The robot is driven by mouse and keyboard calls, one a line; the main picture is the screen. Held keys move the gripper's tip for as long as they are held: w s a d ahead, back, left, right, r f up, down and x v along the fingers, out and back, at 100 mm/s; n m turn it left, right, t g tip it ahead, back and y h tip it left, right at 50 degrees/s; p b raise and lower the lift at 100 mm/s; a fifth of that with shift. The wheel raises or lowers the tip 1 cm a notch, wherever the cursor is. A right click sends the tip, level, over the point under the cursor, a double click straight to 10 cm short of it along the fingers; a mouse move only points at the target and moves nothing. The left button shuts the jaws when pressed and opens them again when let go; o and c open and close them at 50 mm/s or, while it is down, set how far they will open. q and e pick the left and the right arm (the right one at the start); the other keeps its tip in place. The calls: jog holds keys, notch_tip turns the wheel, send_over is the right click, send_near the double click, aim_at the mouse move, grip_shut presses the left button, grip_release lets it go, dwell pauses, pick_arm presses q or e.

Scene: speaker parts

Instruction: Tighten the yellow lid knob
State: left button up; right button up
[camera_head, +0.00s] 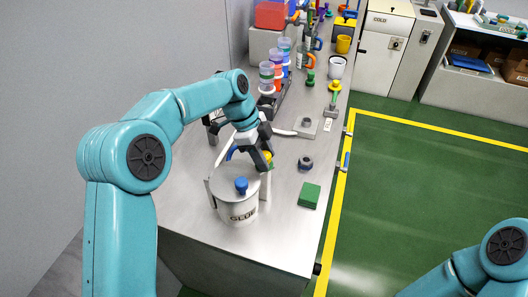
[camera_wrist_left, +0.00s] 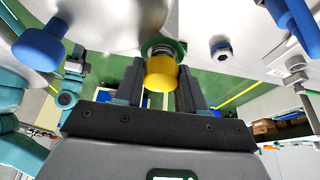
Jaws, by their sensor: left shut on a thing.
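The yellow lid knob (camera_wrist_left: 160,74) sits between the two fingers of my left gripper (camera_wrist_left: 160,88) in the left wrist view. A metal collar and a green part (camera_wrist_left: 178,47) show just beyond it. In the head view only a bit of the yellow knob (camera_head: 267,154) shows beside my left gripper (camera_head: 261,162), which is shut on it behind the glue pot. Much of the knob and what it sits on are hidden there. My right gripper is out of view; only part of the right arm shows at the lower right.
A grey glue pot (camera_head: 238,207) with a blue knob (camera_head: 241,185) on its lid stands close in front of my left gripper. A green block (camera_head: 309,196) and a dark nut (camera_head: 305,163) lie to the right. Cups and tools crowd the bench's far end.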

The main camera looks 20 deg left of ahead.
pick_arm(q)
jog(key=shift+r, duration=0.15)
dwell(0.3)
jog(key=o, duration=1.1)
jog(key=shift+c, duration=0.2)
jog(key=shift+a+r, duration=0.15)
jog(key=shift+r, duration=0.1)
jog(key=p+v, duration=0.2)
jog(key=v, duration=1.3)
jog(key=shift+r+p, duration=0.3)
jog(key=shift+r, duration=0.05)
jog(key=shift+w, duration=0.1)
